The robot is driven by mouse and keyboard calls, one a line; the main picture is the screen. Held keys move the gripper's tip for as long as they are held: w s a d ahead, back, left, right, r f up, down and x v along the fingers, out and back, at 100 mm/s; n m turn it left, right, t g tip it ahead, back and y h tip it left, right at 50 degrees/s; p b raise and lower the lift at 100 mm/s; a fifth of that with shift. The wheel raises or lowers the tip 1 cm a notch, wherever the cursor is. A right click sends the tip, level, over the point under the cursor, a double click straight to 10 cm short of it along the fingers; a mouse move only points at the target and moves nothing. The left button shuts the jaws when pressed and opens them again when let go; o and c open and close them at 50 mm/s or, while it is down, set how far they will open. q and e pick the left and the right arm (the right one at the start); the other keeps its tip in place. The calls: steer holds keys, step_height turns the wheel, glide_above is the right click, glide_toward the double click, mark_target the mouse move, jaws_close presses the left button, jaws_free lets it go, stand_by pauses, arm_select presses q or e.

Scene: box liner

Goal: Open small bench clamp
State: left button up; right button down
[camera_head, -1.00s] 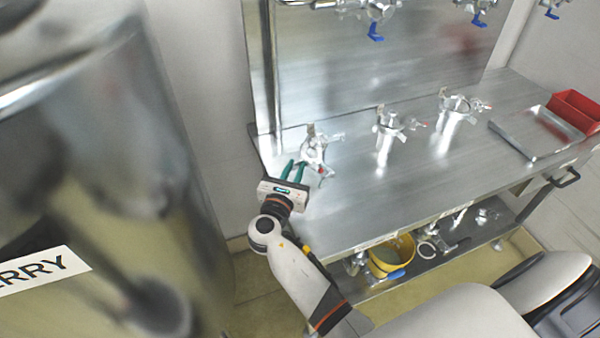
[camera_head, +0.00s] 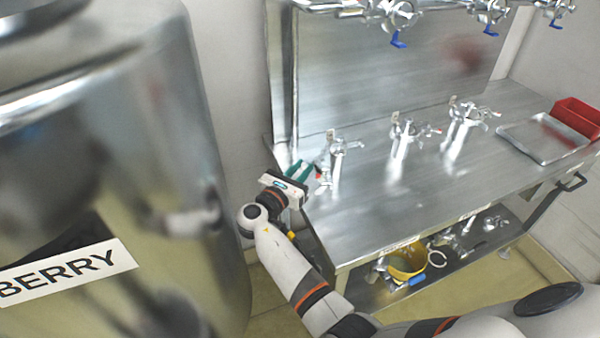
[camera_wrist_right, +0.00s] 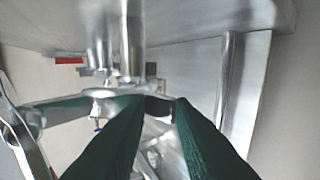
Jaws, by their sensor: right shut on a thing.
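The nearest clamp (camera_head: 338,150), a shiny metal fitting with a red-tipped part, stands at the left end of the steel bench. My right gripper (camera_head: 315,170), with green fingers, is at its left side. In the right wrist view, the fingertips (camera_wrist_right: 162,103) are close together on a small grey metal part of the clamp (camera_wrist_right: 158,112), which the fingers partly hide. I cannot make out which part it is, or whether the clamp is open. Two similar fittings, a middle one (camera_head: 408,133) and a far one (camera_head: 466,113), stand farther along the bench. My left gripper is not visible.
The steel bench (camera_head: 400,200) is clear in front of the fittings. A metal tray (camera_head: 540,138) and a red bin (camera_head: 577,115) are at its right end. A yellow bucket (camera_head: 407,262) is on the lower shelf. A large metal tank (camera_head: 120,150) fills the left. Blue-handled valves (camera_head: 398,38) hang above.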

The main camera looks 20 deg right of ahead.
steer(key=shift+w+d+r, duration=0.3)
steer(key=shift+w+r, duration=0.05)
steer(key=shift+r, duration=0.25)
steer(key=c, duration=1.6)
jaws_free()
steer(key=shift+w+f, duration=0.1)
steer(key=shift+w, duration=0.1)
steer(key=r+p, duration=0.6)
steer(key=p, duration=0.1)
steer(key=r+p, duration=0.3)
steer(key=shift+s+a+r+p, duration=0.1)
steer(key=shift+s+a+p, duration=0.2)
steer(key=shift+a, duration=0.1)
